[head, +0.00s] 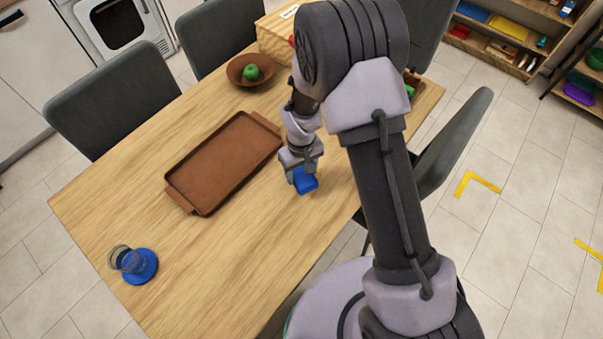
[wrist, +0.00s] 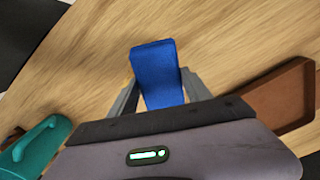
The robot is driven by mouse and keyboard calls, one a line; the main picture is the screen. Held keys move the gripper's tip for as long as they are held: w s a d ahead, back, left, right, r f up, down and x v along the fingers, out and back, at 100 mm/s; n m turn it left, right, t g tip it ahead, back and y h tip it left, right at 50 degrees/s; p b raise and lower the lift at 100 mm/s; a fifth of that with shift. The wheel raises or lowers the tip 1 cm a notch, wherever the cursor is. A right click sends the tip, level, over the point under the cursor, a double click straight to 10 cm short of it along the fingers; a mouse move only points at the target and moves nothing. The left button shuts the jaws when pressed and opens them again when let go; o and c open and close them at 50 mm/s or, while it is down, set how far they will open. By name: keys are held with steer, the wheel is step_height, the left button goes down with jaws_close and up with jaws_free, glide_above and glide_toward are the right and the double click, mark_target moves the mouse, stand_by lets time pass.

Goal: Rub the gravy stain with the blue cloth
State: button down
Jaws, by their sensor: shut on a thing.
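The blue cloth (head: 305,181) is a small folded block near the right edge of the wooden table (head: 215,280). My gripper (head: 300,173) is shut on it, just right of the brown tray. In the wrist view the blue cloth (wrist: 158,75) sits between the two fingers of my gripper (wrist: 158,92). I cannot tell whether the cloth touches the table or hangs just above it. No gravy stain shows clearly in either view; it may be hidden under the cloth or behind my arm.
A brown tray (head: 187,188) lies left of my gripper. A bowl (head: 236,72) with a green apple (head: 250,72) stands behind. A teal item (wrist: 37,148) shows in the wrist view. Chairs surround the table.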

steer(key=shift+r+p, duration=0.55)
steer(key=shift+r, duration=0.6)
steer(key=shift+f, duration=0.1)
